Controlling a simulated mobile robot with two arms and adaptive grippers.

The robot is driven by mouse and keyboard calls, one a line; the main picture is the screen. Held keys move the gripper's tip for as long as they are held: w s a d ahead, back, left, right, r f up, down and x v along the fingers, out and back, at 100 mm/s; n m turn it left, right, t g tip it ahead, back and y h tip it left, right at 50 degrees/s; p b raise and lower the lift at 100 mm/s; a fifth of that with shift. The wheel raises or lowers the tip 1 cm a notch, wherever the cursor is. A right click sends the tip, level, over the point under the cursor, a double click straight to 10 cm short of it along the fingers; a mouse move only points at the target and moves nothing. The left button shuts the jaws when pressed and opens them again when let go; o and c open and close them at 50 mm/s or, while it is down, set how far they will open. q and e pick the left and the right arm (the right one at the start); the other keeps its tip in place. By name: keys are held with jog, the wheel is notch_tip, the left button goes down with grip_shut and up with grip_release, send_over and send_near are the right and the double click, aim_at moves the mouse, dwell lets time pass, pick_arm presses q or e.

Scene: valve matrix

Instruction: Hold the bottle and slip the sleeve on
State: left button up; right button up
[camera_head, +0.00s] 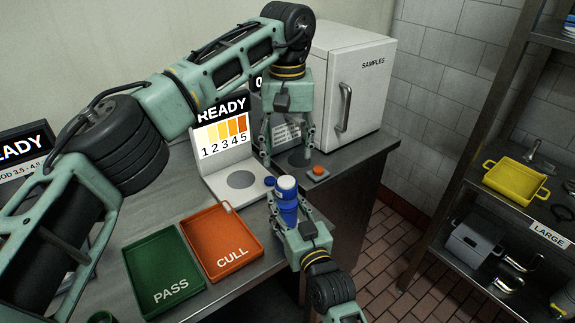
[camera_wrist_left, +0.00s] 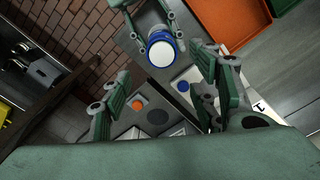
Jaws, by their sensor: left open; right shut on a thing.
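The blue bottle (camera_head: 287,207) with a white top is upright in my right gripper (camera_head: 288,212), which is shut on it in front of the bench. Its round white top (camera_wrist_left: 160,51) with a blue rim also shows in the left wrist view. My left gripper (camera_head: 288,158) is open and empty, pointing down above the bench behind the bottle. In the left wrist view its fingers (camera_wrist_left: 165,82) are spread, with the bottle top beyond them. A small blue round piece (camera_head: 269,182) shows beside the bottle top; I cannot tell whether it is the sleeve.
An orange CULL tray (camera_head: 218,267) and a green PASS tray (camera_head: 150,252) lie on the bench. A READY colour panel (camera_head: 224,133) and an orange button (camera_head: 318,171) are near my left gripper. A white SAMPLES cabinet (camera_head: 368,88) stands behind. A shelf at right holds a yellow tray (camera_head: 515,183).

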pick_arm(q)
jog(key=shift+r, duration=1)
pick_arm(e)
jog(key=o, duration=1.4)
jog(key=shift+s, duration=0.1)
